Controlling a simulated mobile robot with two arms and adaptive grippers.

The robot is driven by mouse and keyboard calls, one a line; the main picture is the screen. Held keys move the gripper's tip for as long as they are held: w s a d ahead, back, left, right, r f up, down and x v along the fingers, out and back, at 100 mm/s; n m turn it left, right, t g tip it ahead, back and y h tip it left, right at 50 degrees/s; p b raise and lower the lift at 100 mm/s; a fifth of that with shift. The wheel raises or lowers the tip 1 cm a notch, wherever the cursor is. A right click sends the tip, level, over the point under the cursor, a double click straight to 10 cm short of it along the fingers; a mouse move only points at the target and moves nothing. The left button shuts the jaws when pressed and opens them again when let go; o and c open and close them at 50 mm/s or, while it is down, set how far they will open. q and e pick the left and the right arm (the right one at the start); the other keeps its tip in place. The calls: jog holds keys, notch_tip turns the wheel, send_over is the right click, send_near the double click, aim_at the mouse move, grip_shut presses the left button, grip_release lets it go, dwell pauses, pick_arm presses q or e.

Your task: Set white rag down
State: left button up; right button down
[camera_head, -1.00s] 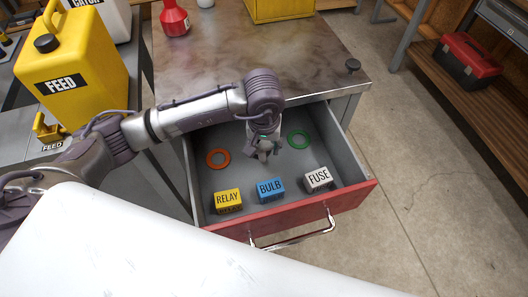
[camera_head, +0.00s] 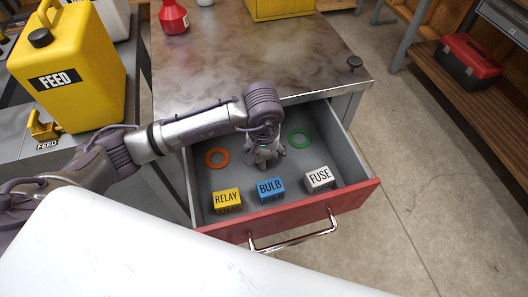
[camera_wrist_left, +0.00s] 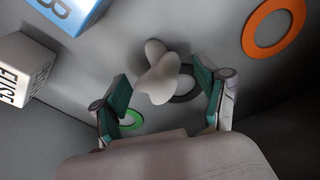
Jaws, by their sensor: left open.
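The white rag (camera_wrist_left: 157,72) shows in the left wrist view as a small, pale, lumpy bundle just beyond and between the fingertips. I cannot tell whether it touches the drawer floor. My left gripper (camera_head: 267,156) is inside the open drawer (camera_head: 240,180), between the orange ring and the green ring. In the wrist view its two fingers stand apart on either side of the rag, open. The arm and gripper hide the rag in the head view. My right gripper is not in view.
In the drawer, RELAY (camera_head: 227,200), BULB (camera_head: 270,189) and FUSE (camera_head: 319,179) blocks line the front. An orange ring (camera_head: 217,149), a green ring (camera_head: 289,138) and a dark ring (camera_wrist_left: 185,97) lie behind. A yellow FEED can (camera_head: 95,75) stands left.

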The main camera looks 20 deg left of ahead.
aim_at(264, 158)
pick_arm(q)
notch_tip(264, 158, up, 12)
jog(key=s+p, duration=0.1)
jog(key=p, duration=0.5)
jog(key=shift+s+d, duration=0.15)
jog(key=shift+s, duration=0.05)
